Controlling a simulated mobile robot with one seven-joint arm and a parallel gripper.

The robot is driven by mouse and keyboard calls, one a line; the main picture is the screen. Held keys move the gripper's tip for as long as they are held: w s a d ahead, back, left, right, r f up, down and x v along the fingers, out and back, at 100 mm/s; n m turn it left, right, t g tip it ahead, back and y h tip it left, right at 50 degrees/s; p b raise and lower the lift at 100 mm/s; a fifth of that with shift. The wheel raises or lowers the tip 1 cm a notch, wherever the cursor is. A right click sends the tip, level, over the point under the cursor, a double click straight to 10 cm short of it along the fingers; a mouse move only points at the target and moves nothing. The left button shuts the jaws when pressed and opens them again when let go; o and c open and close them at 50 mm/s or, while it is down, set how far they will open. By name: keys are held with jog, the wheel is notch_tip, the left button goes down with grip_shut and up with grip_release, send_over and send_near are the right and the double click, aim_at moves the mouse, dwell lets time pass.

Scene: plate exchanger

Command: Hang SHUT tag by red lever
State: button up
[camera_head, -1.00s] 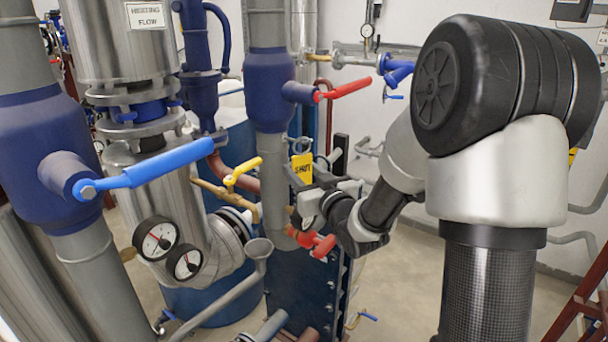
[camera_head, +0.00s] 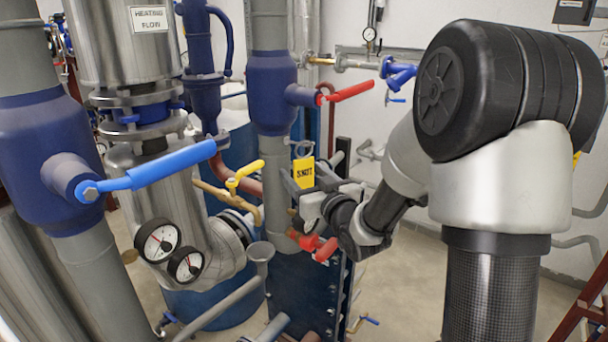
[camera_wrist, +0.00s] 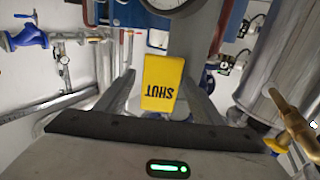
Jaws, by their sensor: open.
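What holds the ring up is not clear. The red lever (camera_head: 350,92) sticks out to the right of that valve body, above the tag. My gripper (camera_head: 308,184) is open at the tag's height. In the wrist view the tag (camera_wrist: 163,83) appears upside down between the two spread fingers, with visible gaps on both sides.
A second red handle (camera_head: 318,246) is below my gripper. A blue lever (camera_head: 157,174) and two gauges (camera_head: 158,239) are at the left. Open floor shows at the lower right.

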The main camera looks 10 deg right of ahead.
jog(key=s+d+r+m+g+h+p, duration=0.1)
jog(key=s+d+m+g+h, duration=0.2)
jog(key=s, duration=0.5)
jog(key=s+d+r+m+g+h+p, duration=0.1)
jog(key=s+d+r+g+h, duration=0.15)
jog(key=s+d, duration=0.4)
jog(key=s+a+g, duration=0.3)
jog(key=s, duration=0.7)
jog(key=s+a+n+g+p, duration=0.1)
jog(key=s+a+g, duration=0.2)
jog(key=s, duration=0.7)
jog(key=shift+s+a+r+y, duration=0.2)
jog(key=shift+a+y, duration=0.25)
jog(key=shift+a, duration=0.35)
